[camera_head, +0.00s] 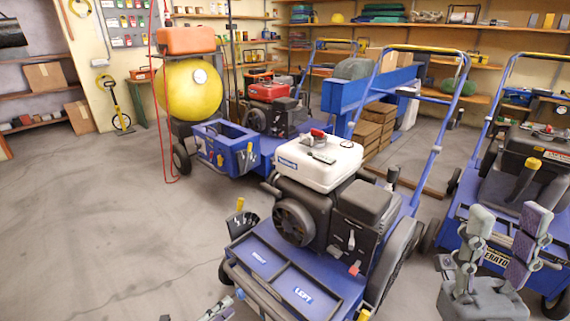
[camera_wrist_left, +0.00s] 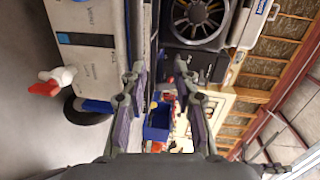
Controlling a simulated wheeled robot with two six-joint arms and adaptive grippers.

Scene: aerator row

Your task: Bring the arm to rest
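My left gripper (camera_wrist_left: 160,75) is open in the left wrist view, its two purple-padded fingers spread apart. Nothing is held between them; the machine and a blue bin (camera_wrist_left: 158,122) show through the gap. In the head view, only small parts of the left gripper (camera_head: 222,310) show at the bottom edge, in front of the middle aerator's tray (camera_head: 262,262). My right gripper (camera_head: 508,214) is at the lower right of the head view, pointing up, with its fingers apart and nothing between them. It stands in front of the right-hand aerator (camera_head: 460,238).
The middle blue aerator, with a white-topped engine (camera_head: 318,162), is close ahead. Another machine with a yellow tank (camera_head: 188,90) stands behind it. A red and white fitting (camera_wrist_left: 55,82) shows left in the wrist view. Open floor (camera_head: 90,215) lies at the left.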

